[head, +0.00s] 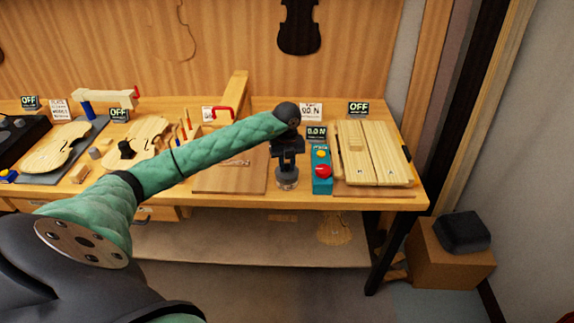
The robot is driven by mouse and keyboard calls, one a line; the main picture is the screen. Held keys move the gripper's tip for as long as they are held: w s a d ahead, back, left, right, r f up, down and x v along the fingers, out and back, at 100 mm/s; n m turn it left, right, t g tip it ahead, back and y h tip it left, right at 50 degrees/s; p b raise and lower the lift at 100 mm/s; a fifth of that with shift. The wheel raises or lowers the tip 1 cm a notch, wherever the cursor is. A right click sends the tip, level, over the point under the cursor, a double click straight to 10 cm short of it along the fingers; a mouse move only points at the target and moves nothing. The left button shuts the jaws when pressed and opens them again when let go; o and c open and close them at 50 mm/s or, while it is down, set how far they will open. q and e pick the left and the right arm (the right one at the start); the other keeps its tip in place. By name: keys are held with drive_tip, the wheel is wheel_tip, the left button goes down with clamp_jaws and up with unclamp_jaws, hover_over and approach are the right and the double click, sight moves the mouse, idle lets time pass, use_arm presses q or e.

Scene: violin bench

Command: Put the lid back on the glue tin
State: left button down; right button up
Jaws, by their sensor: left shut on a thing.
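My left gripper (287,162) points straight down near the front edge of the bench, at the end of my green-sleeved arm. It is shut on a small grey piece that looks like the lid (287,171). The short, round, dark grey glue tin (287,184) stands upright on the bench directly below. The lid is over the tin's top; I cannot tell whether it touches the rim or sits a little above it. My right gripper is not in view.
A teal box with a red button (322,172) stands close to the tin's right. Light wooden boards (373,153) lie further right. A brown board (225,178) lies to the left, partly under my arm. Violin plates (57,147) are at the far left.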

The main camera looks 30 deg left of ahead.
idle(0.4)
use_arm(q)
drive_tip(key=c, duration=0.7)
unclamp_jaws()
drive_tip(key=shift+r, duration=0.15)
drive_tip(key=shift+r+p, duration=1.15)
drive_tip(key=shift+r, duration=2.2)
drive_tip(key=c, duration=1.5)
